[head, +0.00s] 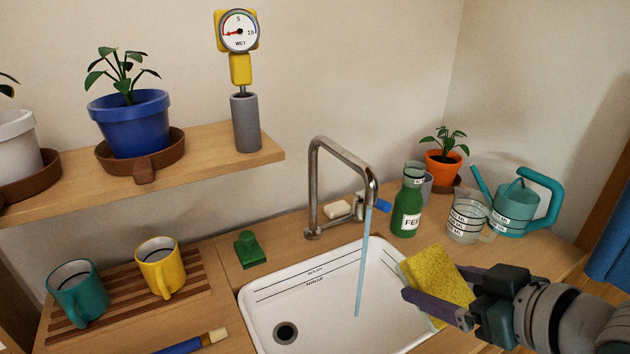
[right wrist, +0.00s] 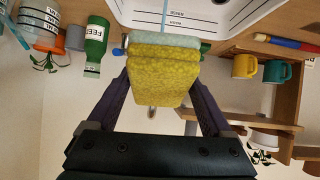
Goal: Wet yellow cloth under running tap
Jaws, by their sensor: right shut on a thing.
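The yellow cloth (head: 438,280) looks like a thick yellow pad with a pale side. My right gripper (head: 436,306) is shut on it and holds it over the right edge of the white sink (head: 262,302). The pad (right wrist: 164,72) also shows between the two fingers in the right wrist view. The metal tap (head: 316,180) stands behind the sink, and a blue water stream (head: 363,265) falls from its spout into the basin. In the head view the pad is to the right of the stream, apart from it. My left gripper is not in view.
A green bottle (head: 407,205), a clear measuring jug (head: 466,220) and a teal watering can (head: 520,208) stand right of the tap. Teal (head: 78,292) and yellow (head: 160,267) mugs stand on a slatted rack at left. A shelf (head: 215,152) with pots hangs above.

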